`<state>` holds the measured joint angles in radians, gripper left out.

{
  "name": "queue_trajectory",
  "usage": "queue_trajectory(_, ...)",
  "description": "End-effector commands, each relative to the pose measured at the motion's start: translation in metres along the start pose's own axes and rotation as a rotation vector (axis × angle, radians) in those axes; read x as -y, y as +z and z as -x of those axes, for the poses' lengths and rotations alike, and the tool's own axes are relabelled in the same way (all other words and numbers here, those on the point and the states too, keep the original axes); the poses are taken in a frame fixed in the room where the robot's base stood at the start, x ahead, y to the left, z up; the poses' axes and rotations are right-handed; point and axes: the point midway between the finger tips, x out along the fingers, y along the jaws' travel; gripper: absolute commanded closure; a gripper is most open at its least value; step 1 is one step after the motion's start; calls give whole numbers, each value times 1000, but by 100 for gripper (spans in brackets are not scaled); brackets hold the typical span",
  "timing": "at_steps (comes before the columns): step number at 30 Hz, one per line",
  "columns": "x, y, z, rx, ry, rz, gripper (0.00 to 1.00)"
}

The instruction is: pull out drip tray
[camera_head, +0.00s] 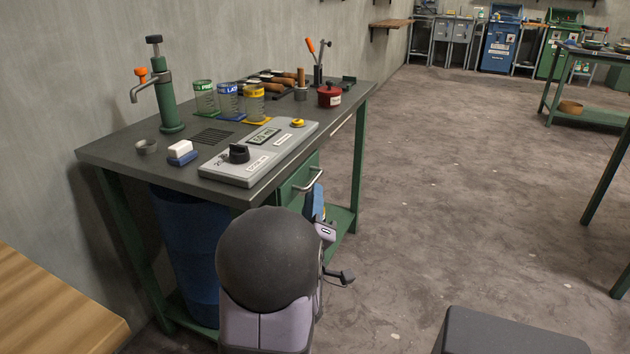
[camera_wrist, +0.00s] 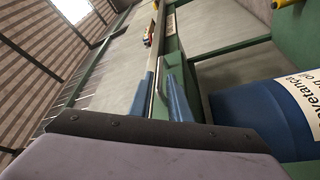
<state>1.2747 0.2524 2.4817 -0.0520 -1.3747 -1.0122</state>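No separate drip tray can be clearly told. A dark slotted drain grate (camera_head: 212,136) lies in the bench top below the green pump's spout. A green drawer-like front with a curved metal handle (camera_head: 308,181) is under the bench's front edge. My gripper (camera_head: 318,202) is low in front of the bench, close to that handle. Its blue fingers also show in the wrist view (camera_wrist: 159,78), spread apart. A pale metal strip runs between them in the picture; whether it lies within their grip is unclear. I see nothing clamped.
The green-legged bench (camera_head: 110,152) carries a scale (camera_head: 258,153), jars, a red pot (camera_head: 329,95) and the pump (camera_head: 166,100). A blue barrel (camera_head: 190,250) stands underneath and shows in the wrist view (camera_wrist: 262,118).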

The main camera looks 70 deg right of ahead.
Motion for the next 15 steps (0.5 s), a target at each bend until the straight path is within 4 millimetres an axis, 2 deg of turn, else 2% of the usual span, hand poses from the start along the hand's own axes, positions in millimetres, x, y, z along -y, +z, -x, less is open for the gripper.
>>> queue_trajectory(15, 1, 0, -57, 0, 0, -2, 83)
